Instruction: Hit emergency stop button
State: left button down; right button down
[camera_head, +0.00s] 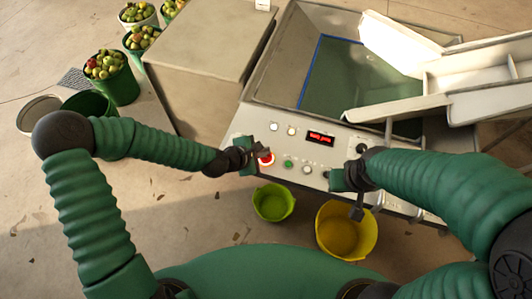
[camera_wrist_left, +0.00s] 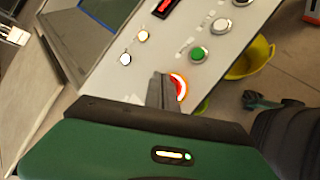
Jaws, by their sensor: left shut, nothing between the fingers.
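The red emergency stop button (camera_head: 267,159) sits at the left end of the press's control panel, with a pale ring around it. My left gripper (camera_head: 262,151) is shut and empty, its tips right at the button and partly covering it. In the left wrist view the shut fingers (camera_wrist_left: 161,90) overlap the left side of the red button (camera_wrist_left: 181,87); I cannot tell whether they touch it. My right gripper (camera_head: 357,211) is by the panel's right part, and its fingers are too dark and small to read.
The panel has a green button (camera_head: 288,164), a red lit display (camera_head: 320,138) and several pale buttons. A green bucket (camera_head: 272,203) and a yellow bucket (camera_head: 346,232) stand below it. A large box (camera_head: 205,45) and fruit buckets (camera_head: 118,85) stand to the left.

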pick_arm(q)
jog(key=shift+r, duration=0.1)
jog(key=shift+r+p, duration=0.65)
jog(key=shift+p, duration=0.15)
notch_tip(320, 180, up, 5)
jog(key=p, duration=0.5)
jog(key=shift+r, duration=0.1)
